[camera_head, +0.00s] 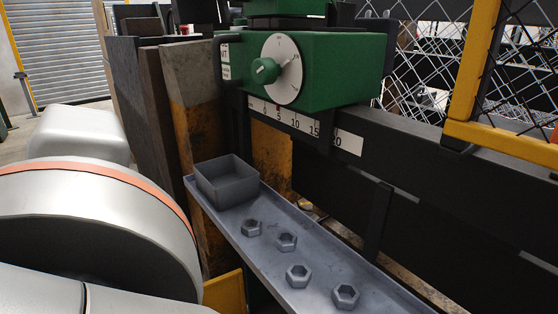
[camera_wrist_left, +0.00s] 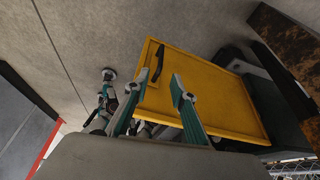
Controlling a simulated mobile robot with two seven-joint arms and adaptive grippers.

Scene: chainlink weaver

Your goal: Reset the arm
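My left gripper (camera_wrist_left: 157,88) shows in the left wrist view with its two teal fingers apart and nothing between them. It points toward a yellow panel (camera_wrist_left: 205,100) with a black handle; the distance between them is hard to judge. In the head view, large white and grey links of my own arm fill the lower left, and no gripper shows there. My right gripper is in neither view.
A grey metal tray (camera_head: 375,278) holds an open grey box (camera_head: 228,182) and several hex nuts (camera_head: 298,275). Behind it stands a green machine housing (camera_head: 340,70) with a white dial (camera_head: 290,85) above a scale. A chain-link fence (camera_head: 425,60) is at the right. Concrete floor (camera_wrist_left: 100,35) shows in the wrist view.

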